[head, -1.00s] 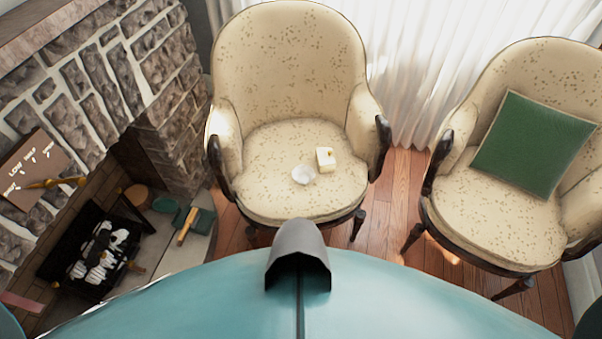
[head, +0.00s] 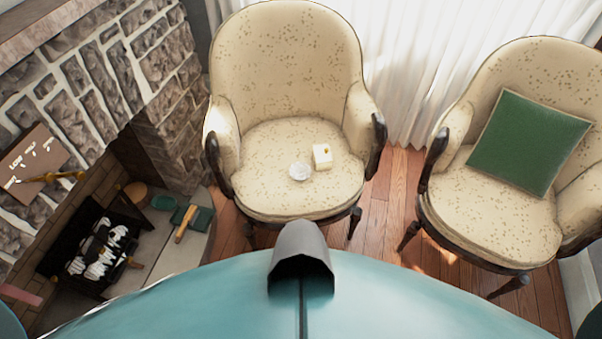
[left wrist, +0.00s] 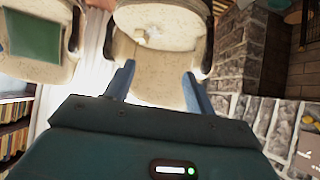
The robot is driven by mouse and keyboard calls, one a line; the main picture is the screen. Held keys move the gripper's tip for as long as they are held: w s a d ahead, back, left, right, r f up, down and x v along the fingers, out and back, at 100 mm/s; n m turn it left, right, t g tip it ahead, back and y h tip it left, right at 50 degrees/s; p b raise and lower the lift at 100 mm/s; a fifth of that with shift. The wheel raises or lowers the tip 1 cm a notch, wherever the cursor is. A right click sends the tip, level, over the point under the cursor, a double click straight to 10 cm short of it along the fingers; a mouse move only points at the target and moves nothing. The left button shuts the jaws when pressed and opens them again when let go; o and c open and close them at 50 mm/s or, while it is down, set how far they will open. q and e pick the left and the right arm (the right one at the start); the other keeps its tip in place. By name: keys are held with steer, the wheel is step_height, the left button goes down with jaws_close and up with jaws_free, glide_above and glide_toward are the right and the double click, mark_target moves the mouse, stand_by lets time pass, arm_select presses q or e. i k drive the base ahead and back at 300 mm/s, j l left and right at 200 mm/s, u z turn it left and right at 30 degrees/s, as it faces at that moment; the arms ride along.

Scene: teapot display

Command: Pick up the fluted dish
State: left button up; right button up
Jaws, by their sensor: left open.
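The fluted dish (head: 300,171) is a small white round dish on the seat of the cream armchair (head: 287,70) in the middle of the head view. A small cream block-like object (head: 322,157) sits just to its right, close by. My left gripper (left wrist: 158,82) shows in the left wrist view with its two blue fingers apart and nothing between them. The armchair seat lies beyond the fingers there, with small pale shapes on it; which one is the dish I cannot tell. My right gripper is in no view.
A second armchair (head: 508,150) with a green cushion (head: 530,142) stands at the right. A stone fireplace (head: 90,65) with a black grate of logs (head: 98,250) is at the left. Bare wood floor (head: 398,195) shows between the chairs.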

mark_target(300, 171)
steer(key=i+j+z, duration=0.15)
steer(key=i+z, duration=0.3)
steer(key=i, duration=0.55)
